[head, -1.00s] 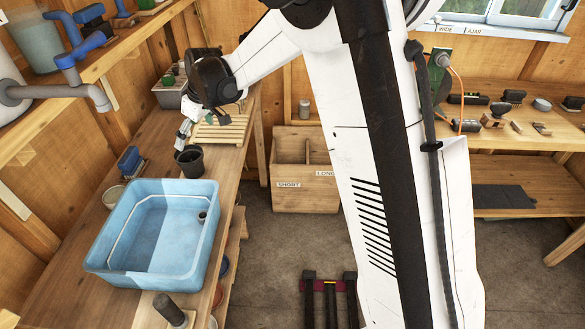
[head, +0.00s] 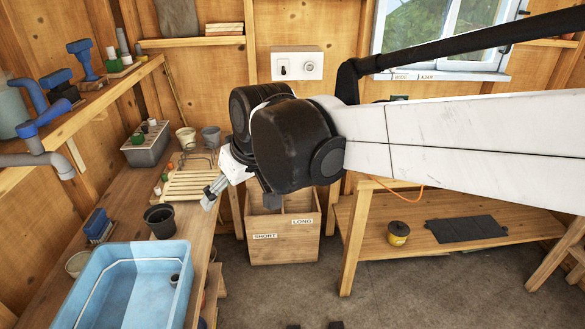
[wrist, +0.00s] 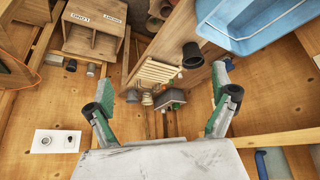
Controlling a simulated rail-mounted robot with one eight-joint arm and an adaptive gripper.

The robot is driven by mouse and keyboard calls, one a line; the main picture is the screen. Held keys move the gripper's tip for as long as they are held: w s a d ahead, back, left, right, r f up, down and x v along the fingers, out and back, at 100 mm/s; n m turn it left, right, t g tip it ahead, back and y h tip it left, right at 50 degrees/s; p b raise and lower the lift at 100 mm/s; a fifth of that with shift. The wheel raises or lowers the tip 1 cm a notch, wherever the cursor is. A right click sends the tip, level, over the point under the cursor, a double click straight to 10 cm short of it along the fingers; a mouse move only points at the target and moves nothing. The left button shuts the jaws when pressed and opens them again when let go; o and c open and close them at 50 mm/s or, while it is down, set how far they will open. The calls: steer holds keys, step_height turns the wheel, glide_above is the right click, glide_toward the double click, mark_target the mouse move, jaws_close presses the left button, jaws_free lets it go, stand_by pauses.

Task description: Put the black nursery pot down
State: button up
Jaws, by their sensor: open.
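The black nursery pot (head: 159,221) stands upright on the wooden bench at the left, just behind the blue basin. It also shows in the wrist view (wrist: 191,55), apart from both fingers. My gripper (head: 208,198) is open and empty. It is in the air to the right of the pot, near the bench's front edge. In the wrist view my gripper's (wrist: 165,86) two green-padded fingers are spread wide with nothing between them.
The blue basin (head: 97,257) fills the near bench, with a blue brush (head: 98,226) beside it. A slatted wooden rack (head: 188,183) and a grey tray (head: 147,145) lie farther back. A two-part wooden box (head: 284,252) marked SHORT and LONG stands on the floor.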

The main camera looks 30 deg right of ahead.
steer(key=s+d+f+m, duration=0.1)
steer(key=s+d+f, duration=0.1)
steer(key=s, duration=0.4)
steer(key=s+d+f+m+t+h, duration=0.1)
steer(key=s+d, duration=0.1)
steer(key=s, duration=0.5)
steer(key=shift+s+d+f+m, duration=0.15)
steer(key=shift+d+f+m, duration=0.2)
steer(key=shift+m, duration=0.05)
stand_by(1.4)
steer(key=shift+c, duration=1)
